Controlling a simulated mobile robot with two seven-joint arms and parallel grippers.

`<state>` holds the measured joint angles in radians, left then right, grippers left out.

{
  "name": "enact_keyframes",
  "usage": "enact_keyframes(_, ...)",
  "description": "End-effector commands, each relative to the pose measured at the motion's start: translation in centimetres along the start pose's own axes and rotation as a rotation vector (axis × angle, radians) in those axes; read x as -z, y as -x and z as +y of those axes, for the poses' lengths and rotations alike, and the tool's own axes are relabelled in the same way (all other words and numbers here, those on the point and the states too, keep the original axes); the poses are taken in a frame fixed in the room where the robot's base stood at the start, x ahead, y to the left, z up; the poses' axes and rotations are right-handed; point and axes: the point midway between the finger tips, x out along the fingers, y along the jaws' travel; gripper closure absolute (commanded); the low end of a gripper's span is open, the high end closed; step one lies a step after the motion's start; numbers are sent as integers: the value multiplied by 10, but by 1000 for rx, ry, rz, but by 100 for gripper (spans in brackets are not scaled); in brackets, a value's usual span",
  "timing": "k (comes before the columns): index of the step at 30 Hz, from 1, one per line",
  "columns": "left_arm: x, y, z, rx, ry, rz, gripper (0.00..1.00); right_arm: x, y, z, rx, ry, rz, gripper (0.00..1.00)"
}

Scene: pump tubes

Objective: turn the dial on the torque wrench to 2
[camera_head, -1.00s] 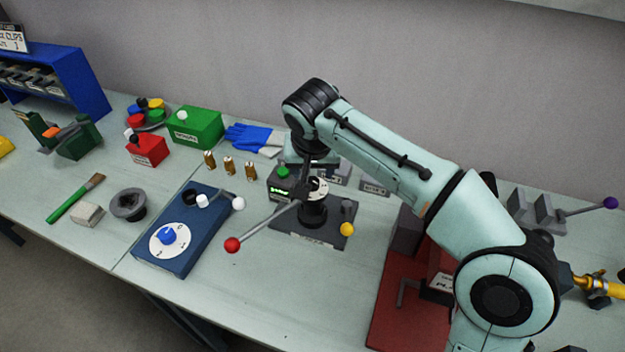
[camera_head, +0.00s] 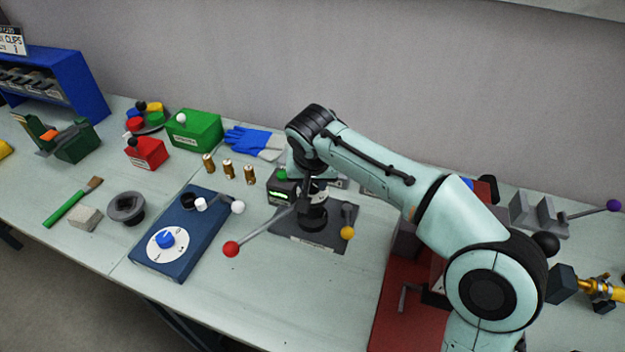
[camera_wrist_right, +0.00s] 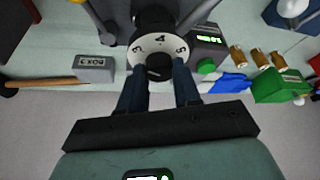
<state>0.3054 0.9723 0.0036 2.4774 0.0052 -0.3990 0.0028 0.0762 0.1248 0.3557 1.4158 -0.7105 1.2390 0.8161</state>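The torque wrench appears to be the dark upright post with a long lever ending in a red ball (camera_head: 231,249), standing on a dark base plate (camera_head: 305,244). Its white numbered dial (camera_wrist_right: 160,48) shows 3, 4 and 5 in the right wrist view, with a black knob (camera_wrist_right: 158,73) at its centre. My right gripper (camera_wrist_right: 159,72) is open, its two fingers at either side of the knob; I cannot tell whether they touch it. In the head view my right arm and wrist largely hide the dial (camera_head: 320,194). My left gripper is out of view.
A small display box with a green button (camera_head: 282,174) stands right beside the post. A yellow-ball lever (camera_head: 347,232) is on the same plate. Brass cylinders (camera_head: 228,169) and blue gloves (camera_head: 247,140) are behind.

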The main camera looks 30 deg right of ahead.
Motion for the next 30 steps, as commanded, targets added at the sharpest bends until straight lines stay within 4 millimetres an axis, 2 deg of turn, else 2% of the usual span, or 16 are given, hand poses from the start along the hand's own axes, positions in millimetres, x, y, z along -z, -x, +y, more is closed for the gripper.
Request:
enact_keyframes(8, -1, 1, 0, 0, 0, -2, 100, 0, 1, 1, 18, 42, 2, 98)
enact_keyframes(14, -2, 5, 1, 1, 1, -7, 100, 1, 2, 2, 61, 147, 2, 98)
enact_keyframes(30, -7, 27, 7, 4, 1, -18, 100, 3, 3, 4, 251, 602, 2, 98)
